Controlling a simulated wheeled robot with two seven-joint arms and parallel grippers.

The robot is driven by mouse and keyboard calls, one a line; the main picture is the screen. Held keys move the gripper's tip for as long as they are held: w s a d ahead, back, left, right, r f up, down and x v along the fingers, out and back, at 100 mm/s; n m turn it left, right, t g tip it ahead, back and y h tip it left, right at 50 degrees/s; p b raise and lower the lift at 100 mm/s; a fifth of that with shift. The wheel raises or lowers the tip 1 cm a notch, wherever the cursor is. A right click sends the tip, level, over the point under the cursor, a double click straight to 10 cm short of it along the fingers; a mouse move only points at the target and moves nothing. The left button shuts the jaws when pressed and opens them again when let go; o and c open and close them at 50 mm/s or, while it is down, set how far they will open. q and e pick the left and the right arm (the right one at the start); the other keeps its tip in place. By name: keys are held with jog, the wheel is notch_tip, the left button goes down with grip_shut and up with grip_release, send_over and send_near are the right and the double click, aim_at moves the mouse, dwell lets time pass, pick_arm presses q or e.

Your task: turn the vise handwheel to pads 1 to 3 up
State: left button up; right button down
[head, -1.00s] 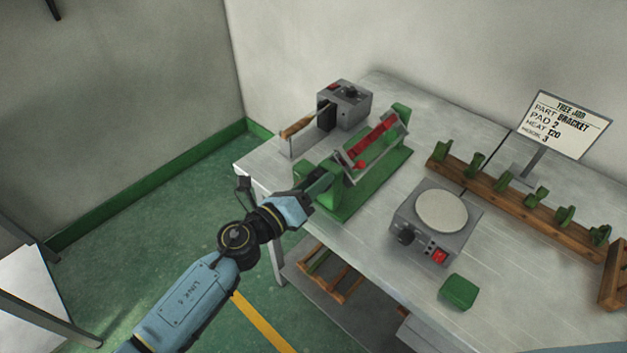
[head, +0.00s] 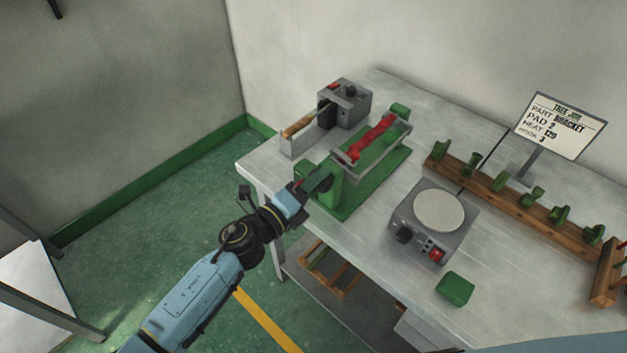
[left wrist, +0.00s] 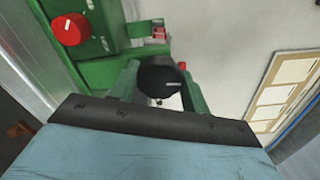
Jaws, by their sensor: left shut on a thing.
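The vise (head: 370,190) is a green stand on the bench, with a grey turning frame (head: 386,152) that carries a long red piece (head: 370,137) along its top. My left gripper (head: 322,180) is at the vise's near-left end, in line with the frame's axis. In the left wrist view, its two green fingers lie either side of the black handwheel (left wrist: 160,80), which has a white mark, and are shut on it. The handwheel is hidden behind the gripper in the head view. The pad numbers cannot be read. My right gripper is not in view.
Behind the vise stands a grey box (head: 345,102) with a knob. To the right are a grey round-plated heater (head: 438,215), a green block (head: 455,289), a wooden rack (head: 500,197) of green parts and a job sign (head: 560,126).

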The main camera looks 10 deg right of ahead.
pick_arm(q)
jog(key=shift+f+n+p, duration=0.1)
jog(key=shift+n+p, duration=0.2)
jog(key=shift+n, duration=0.7)
jog(key=o, duration=1)
jog(key=v, duration=1.3)
jog(key=shift+s+a, duration=0.15)
